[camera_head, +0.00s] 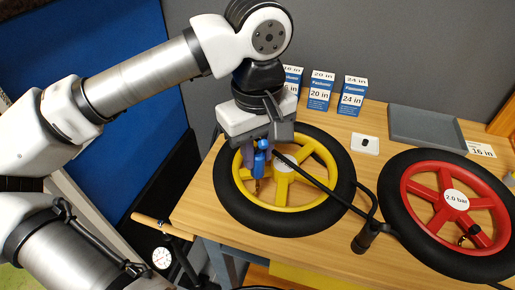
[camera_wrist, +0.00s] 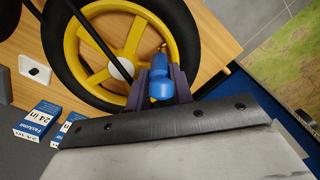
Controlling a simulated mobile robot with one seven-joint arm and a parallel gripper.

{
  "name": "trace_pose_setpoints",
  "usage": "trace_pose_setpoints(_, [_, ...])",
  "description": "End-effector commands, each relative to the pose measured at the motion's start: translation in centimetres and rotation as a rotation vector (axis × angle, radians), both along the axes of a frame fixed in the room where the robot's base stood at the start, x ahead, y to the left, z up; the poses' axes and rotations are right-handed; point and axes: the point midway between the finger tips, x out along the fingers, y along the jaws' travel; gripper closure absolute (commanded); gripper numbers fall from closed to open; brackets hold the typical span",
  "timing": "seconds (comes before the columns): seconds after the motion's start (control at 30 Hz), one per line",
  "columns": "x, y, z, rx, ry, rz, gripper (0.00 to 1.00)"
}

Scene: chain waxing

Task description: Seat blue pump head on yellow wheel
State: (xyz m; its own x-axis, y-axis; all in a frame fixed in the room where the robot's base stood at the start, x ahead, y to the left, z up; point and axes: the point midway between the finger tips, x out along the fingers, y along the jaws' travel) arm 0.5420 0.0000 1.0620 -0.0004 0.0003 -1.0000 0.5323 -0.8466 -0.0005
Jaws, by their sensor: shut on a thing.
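The yellow wheel (camera_head: 310,199) with its black tyre lies flat on the wooden table, and it also shows in the wrist view (camera_wrist: 88,70). My gripper (camera_head: 258,160) is over the left part of the wheel, inside the rim. Its purple fingers are shut on the blue pump head (camera_wrist: 160,78), which is also visible in the head view (camera_head: 261,158). A brass valve stem (camera_head: 257,186) shows just below the pump head. I cannot tell whether the pump head touches it. A black hose (camera_head: 325,188) runs from the pump head across the wheel to the right.
The red wheel (camera_head: 410,200), labelled 2.0 bar, lies at the right. Blue boxes (camera_head: 320,92), a white block with a black cap (camera_head: 365,143) and a grey tray (camera_head: 427,130) stand behind. The floor pump (camera_head: 163,258) with its gauge stands at the front left, below the table edge.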

Motion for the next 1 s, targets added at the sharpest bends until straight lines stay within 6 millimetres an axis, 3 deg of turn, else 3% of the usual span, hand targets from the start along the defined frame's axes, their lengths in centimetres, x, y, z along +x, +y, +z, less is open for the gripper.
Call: trace_pose_setpoints(1.0, [0.01, -0.01, -0.66, -0.001, -0.001, 0.000, 1.00])
